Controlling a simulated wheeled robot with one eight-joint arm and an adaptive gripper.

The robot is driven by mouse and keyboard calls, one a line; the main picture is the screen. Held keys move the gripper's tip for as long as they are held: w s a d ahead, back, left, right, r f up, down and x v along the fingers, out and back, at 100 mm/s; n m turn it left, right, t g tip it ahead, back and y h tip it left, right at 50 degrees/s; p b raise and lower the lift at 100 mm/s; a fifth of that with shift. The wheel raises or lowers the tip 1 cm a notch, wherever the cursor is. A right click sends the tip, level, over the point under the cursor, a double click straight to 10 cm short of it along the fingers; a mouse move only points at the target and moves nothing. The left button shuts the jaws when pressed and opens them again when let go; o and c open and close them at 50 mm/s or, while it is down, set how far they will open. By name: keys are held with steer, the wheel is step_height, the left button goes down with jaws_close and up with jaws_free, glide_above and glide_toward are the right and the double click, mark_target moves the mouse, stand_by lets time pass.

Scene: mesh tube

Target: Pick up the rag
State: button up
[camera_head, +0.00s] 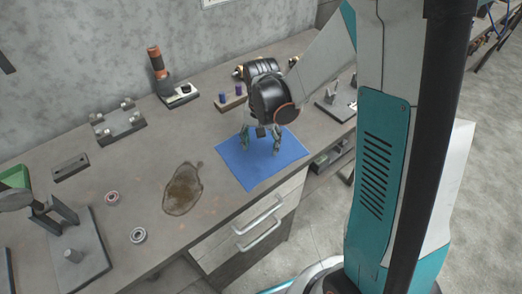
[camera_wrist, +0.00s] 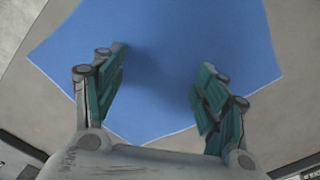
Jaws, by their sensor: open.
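The rag (camera_head: 240,168) is a flat blue square cloth lying on the workbench near its front edge. In the wrist view the rag (camera_wrist: 160,85) fills most of the picture. My gripper (camera_head: 261,150) is over the rag, pointing down at it. In the wrist view my gripper (camera_wrist: 160,92) has its two teal-padded fingers wide apart with only the blue cloth showing beyond them. The fingers hold nothing. I cannot tell whether the fingertips touch the cloth.
A brown stain (camera_head: 183,188) lies left of the rag on the workbench (camera_head: 150,160). Two bearing rings (camera_head: 138,235) lie farther left. A small block with purple pegs (camera_head: 231,101), a fixture (camera_head: 118,124) and a black and orange tool (camera_head: 158,65) stand behind. Drawers (camera_head: 250,225) are below the front edge.

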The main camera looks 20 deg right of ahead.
steer(key=shift+f, duration=0.15)
steer(key=shift+f, duration=0.1)
steer(key=shift+s, duration=0.1)
steer(key=c, duration=0.6)
steer(key=shift+c, duration=0.2)
steer(key=c, duration=0.7)
jaws_close()
steer(key=shift+s, duration=0.1)
step_height(320, 180, up, 12)
steer(key=p, duration=0.8)
steer(key=shift+w, duration=0.2)
